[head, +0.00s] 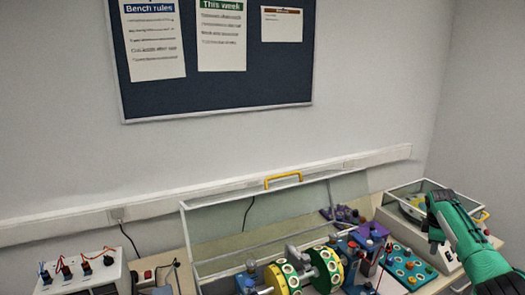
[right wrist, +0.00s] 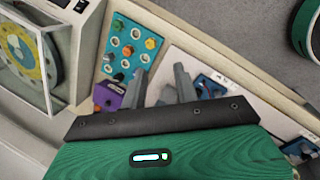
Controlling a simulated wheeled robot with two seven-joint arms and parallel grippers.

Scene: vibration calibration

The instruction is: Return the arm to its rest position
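My right arm comes in from the right edge of the head view. Its green and black gripper (head: 433,222) is raised in front of a clear-covered box with a round dial (head: 412,207). In the right wrist view, the two grey fingers of the gripper (right wrist: 162,88) stand apart with nothing between them. Beyond them lie a teal board with several coloured knobs (right wrist: 130,48) and a purple block (right wrist: 108,97). The dial box (right wrist: 70,15) is at the upper left there. My left arm and gripper are not seen in the head view.
A rig with yellow-rimmed discs (head: 276,277) stands on the bench by a clear hinged cover (head: 216,215). The teal board (head: 408,272) is right of it. A white box with leads (head: 82,273) is at the left. A notice board (head: 215,90) hangs on the wall.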

